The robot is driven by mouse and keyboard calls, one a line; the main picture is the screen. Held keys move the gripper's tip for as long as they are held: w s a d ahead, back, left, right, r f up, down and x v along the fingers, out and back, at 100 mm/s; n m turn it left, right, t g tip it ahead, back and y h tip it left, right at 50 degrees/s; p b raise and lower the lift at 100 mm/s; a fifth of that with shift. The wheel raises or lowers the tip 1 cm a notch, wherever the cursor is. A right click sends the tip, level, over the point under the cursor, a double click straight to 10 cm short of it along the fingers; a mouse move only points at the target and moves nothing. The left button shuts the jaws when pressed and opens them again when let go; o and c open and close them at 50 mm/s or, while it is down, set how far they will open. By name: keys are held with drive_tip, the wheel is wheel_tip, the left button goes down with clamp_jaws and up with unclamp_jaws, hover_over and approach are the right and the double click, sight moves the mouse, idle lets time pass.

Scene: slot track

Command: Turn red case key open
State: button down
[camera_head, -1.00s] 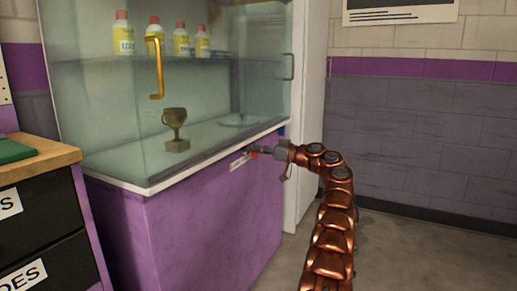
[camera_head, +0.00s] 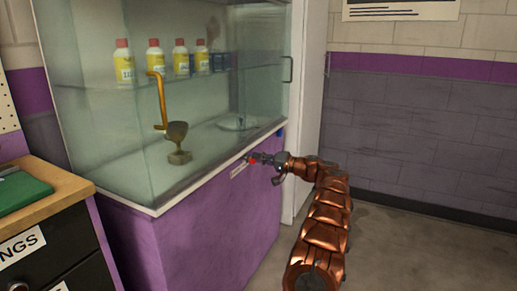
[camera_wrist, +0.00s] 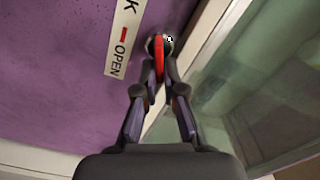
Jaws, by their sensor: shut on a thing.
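The red case key (camera_wrist: 160,56) sits in a round lock on the purple base of the glass case, and it shows as a small red spot in the head view (camera_head: 252,160). My gripper (camera_wrist: 160,72) is shut on the red key, with a finger on each side of it. In the head view my gripper (camera_head: 262,159) reaches the case front from the right. A white label (camera_wrist: 124,38) with a red mark and the word OPEN is beside the lock. The key's inner end is hidden in the lock.
A wooden-topped drawer cabinet (camera_head: 70,190) stands at left. The floor at right (camera_head: 420,245) is clear.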

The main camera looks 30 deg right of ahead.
drive_tip(key=m+p, duration=0.4)
drive_tip(key=shift+w+f+m, duration=0.1)
drive_tip(key=shift+f+m, duration=0.1)
drive_tip(key=shift+m, duration=0.2)
drive_tip(key=shift+f, duration=0.1)
idle(0.3)
drive_tip(key=c, duration=1.3)
unclamp_jaws()
drive_tip(key=shift+d, duration=0.1)
drive_tip(key=v, duration=1.2)
drive_tip(key=shift+f, duration=0.1)
